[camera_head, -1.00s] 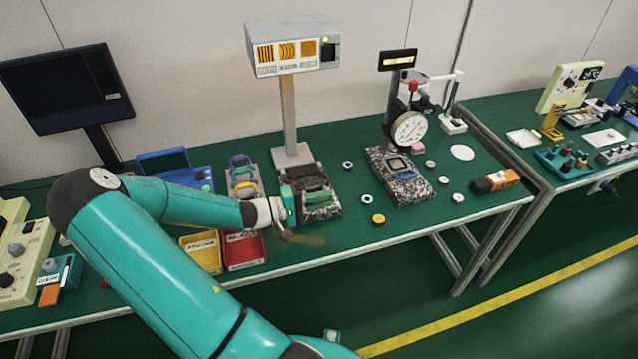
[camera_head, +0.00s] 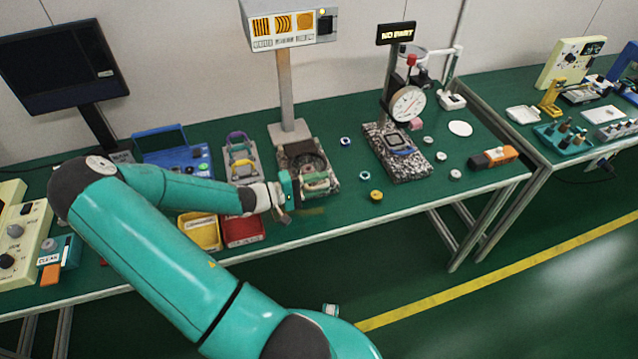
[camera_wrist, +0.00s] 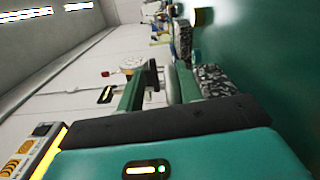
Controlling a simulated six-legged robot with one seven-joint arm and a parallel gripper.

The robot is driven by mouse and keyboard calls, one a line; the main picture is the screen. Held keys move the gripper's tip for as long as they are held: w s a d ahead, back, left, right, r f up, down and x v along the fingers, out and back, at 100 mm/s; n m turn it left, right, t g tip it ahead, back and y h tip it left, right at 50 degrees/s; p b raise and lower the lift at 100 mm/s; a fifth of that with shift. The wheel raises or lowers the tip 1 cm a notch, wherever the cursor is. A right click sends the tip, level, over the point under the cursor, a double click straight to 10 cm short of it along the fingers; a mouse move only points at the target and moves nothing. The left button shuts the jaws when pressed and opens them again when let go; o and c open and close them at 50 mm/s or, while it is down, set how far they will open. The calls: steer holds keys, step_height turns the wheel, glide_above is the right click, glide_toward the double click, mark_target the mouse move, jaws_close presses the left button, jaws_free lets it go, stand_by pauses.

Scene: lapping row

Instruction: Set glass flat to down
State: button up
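My gripper (camera_head: 317,182) is at the front of a speckled block (camera_head: 290,153) below the fringe-pattern monitor. Its two green fingers stand apart in the wrist view (camera_wrist: 155,92), with no object clearly held between them. A dark round piece (camera_head: 309,162) lies on the block, just behind the fingers; it may be the glass flat, but I cannot tell. Whether the fingers touch it is unclear. A rack (camera_head: 231,151) with purple and yellow handled pieces stands left of the block.
The fringe monitor (camera_head: 292,24) stands on a post behind the block. A dial gauge (camera_head: 407,103) stands over another speckled block (camera_head: 408,168); its sign reads NO PART. Yellow (camera_head: 202,234) and red (camera_head: 243,232) bins sit left of my gripper. Small rings lie on the right of the bench.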

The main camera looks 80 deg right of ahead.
steer(key=shift+s+r, duration=0.1)
steer(key=shift+r, duration=0.05)
steer(key=shift+r, duration=0.3)
step_height(320, 180, up, 3)
steer(key=shift+a+f, duration=0.15)
steer(key=s+a+r, duration=0.2)
steer(key=a+r, duration=0.7)
steer(key=a, duration=0.4)
steer(key=shift+s+a+r, duration=0.2)
steer(key=shift+s+a, duration=0.05)
steer(key=shift+a, duration=0.05)
